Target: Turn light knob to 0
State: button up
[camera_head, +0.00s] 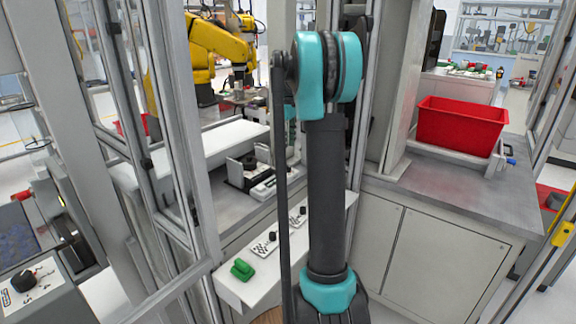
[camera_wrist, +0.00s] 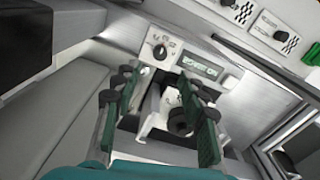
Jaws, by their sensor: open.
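In the wrist view, a round black knob (camera_wrist: 160,50) with a pale pointer line sits on a white panel with printed markings around it; the markings are too small to read. My gripper (camera_wrist: 157,82) is open and empty, its dark green fingers spread apart. The knob lies beyond the fingertips, nearer the left finger in the picture, and appears untouched. In the head view, my arm rises in the middle and hides most of the gripper. I cannot tell which knob is the light knob.
A white bracket with a black ring (camera_wrist: 180,122) stands between the fingers in the wrist view. A white ledge (camera_head: 229,287) bears checkered plates and a green block (camera_head: 242,269). A red bin (camera_head: 460,122) stands right. Metal frame posts (camera_head: 196,130) rise at left.

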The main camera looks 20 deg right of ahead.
aim_at(288, 166)
notch_tip(288, 166, down, 10)
jog(key=shift+r, duration=0.15)
dwell(0.3)
grip_shut()
